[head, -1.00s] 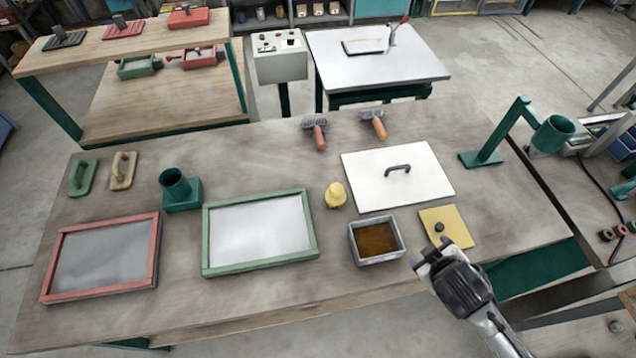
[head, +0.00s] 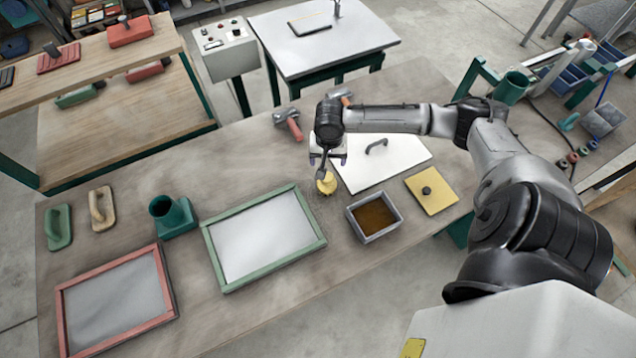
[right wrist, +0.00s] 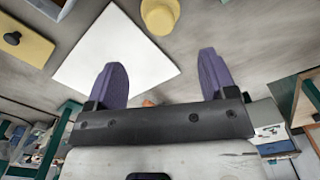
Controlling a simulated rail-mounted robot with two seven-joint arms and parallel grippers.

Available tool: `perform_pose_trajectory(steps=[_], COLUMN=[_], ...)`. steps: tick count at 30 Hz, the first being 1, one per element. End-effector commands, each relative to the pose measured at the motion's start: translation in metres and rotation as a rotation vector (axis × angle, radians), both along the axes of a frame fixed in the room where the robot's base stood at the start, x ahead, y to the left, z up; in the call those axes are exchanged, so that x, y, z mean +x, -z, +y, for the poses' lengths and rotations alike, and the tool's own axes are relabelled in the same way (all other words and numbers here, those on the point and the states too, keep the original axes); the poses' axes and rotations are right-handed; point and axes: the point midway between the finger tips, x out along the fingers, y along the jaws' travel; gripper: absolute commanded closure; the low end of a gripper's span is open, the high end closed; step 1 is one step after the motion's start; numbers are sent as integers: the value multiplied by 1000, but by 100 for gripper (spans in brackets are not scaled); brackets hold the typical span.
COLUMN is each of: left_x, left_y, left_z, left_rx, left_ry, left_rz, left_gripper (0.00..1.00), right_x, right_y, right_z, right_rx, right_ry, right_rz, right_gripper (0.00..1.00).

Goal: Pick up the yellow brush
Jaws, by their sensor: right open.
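The yellow brush (head: 327,184) stands on the workbench between the green-framed screen and the white board, and its lower part shows best. In the right wrist view the yellow brush (right wrist: 160,14) is at the top edge, partly cut off, beyond the fingertips. My right gripper (head: 325,163) hangs just above and behind the brush. In the right wrist view its purple fingers (right wrist: 161,75) are spread apart with nothing between them. My left gripper is in no view.
A green-framed screen (head: 262,238), a grey tray of brown liquid (head: 357,226), a white board with a handle (head: 400,160) and a yellow plate with a knob (head: 440,196) lie around the brush. Two rollers, one with a red handle (head: 295,130), lie behind.

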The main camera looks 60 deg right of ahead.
Motion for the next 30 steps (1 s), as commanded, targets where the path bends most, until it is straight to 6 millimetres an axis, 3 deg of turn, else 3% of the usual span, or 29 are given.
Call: perform_pose_trajectory(steps=[7, 21, 30], left_x=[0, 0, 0], left_y=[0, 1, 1], left_z=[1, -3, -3], left_rx=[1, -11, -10], left_ry=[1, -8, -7], left_rz=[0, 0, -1], left_gripper=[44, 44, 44], right_x=[1, 1, 0], right_y=[5, 75, 91], right_z=[1, 0, -1], right_rx=[1, -1, -1], right_ry=[172, 186, 183], right_rz=[-2, -3, -3], right_gripper=[23, 23, 23])
